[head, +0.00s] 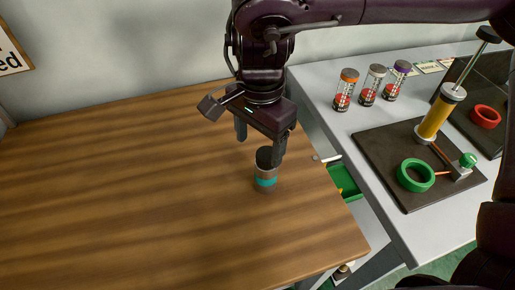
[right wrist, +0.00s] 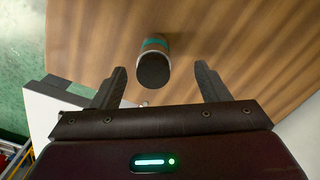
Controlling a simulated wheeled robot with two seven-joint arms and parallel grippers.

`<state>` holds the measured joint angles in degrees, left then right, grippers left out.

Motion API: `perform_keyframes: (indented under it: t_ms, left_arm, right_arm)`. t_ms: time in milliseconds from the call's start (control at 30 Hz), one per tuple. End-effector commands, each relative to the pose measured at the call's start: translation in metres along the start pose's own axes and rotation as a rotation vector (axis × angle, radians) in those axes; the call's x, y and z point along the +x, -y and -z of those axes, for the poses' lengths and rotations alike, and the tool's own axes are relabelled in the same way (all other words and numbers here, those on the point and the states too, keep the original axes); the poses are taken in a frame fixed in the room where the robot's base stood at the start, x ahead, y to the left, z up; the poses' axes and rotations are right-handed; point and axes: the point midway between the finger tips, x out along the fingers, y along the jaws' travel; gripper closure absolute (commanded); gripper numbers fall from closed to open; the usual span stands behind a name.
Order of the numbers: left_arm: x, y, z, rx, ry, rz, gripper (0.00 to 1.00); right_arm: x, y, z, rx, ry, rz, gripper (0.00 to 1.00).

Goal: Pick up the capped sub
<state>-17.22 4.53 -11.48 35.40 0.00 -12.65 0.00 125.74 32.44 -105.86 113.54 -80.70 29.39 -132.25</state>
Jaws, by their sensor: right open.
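The capped sub (head: 266,175) stands upright on the wooden table near its right edge. It is a short cylinder with a dark cap, a grey-brown body and a teal band. In the right wrist view the sub (right wrist: 154,62) shows its dark cap end, slightly ahead of and between the fingertips. My right gripper (head: 260,145) is open just above and behind the sub, with one finger close to the cap in the head view. In the right wrist view the gripper (right wrist: 160,82) has space on both sides of the sub. My left gripper is not in view.
The wooden table (head: 120,180) is otherwise bare to the left. A grey bench (head: 345,125) to the right holds several red-filled jars, a dark mat (head: 400,185) with a yellow cylinder and a green ring (head: 416,175). A green drawer (head: 345,183) shows between table and bench.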

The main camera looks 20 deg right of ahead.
Motion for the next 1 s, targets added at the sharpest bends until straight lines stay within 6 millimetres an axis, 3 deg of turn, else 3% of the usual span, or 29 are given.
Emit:
perform_keyframes:
  t_ms: [167, 700, 967, 1000]
  left_arm:
    - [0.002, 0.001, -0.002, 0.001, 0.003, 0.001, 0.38]
    - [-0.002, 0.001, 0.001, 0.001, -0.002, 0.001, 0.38]
    - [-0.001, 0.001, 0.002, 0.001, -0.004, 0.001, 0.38]
    - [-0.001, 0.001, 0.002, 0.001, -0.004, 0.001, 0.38]
  right_arm:
    - [0.009, -0.006, 0.006, -0.015, -0.021, -0.011, 0.31]
    - [0.074, -0.013, 0.012, -0.014, -0.019, -0.008, 0.31]
    - [0.076, -0.013, 0.012, -0.012, -0.019, -0.007, 0.31]
    - [0.076, -0.013, 0.012, -0.012, -0.019, -0.007, 0.37]
